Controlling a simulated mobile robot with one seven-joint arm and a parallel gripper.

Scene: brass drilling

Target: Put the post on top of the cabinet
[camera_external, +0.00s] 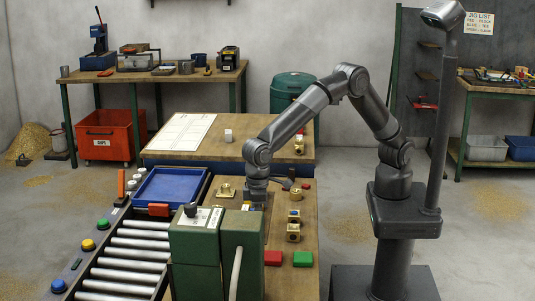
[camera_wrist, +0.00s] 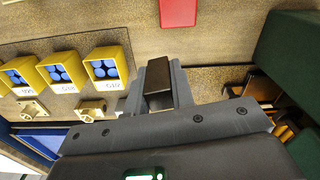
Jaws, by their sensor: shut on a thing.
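My gripper (camera_external: 255,202) is low over the wooden bench, behind the green housing. In the wrist view my gripper (camera_wrist: 158,95) is shut on a dark block-like piece (camera_wrist: 158,76), which seems to be the post. In the external view the post cannot be made out clearly. The green cabinet-like housing (camera_external: 195,250) stands at the front of the bench, with a pale panel and a dark knob on top. A green body at the right of the wrist view (camera_wrist: 292,50) seems to be part of it.
Yellow holders with blue pieces (camera_wrist: 104,67) stand left of my gripper. A blue tray (camera_external: 170,188) and roller conveyor (camera_external: 125,255) lie left.

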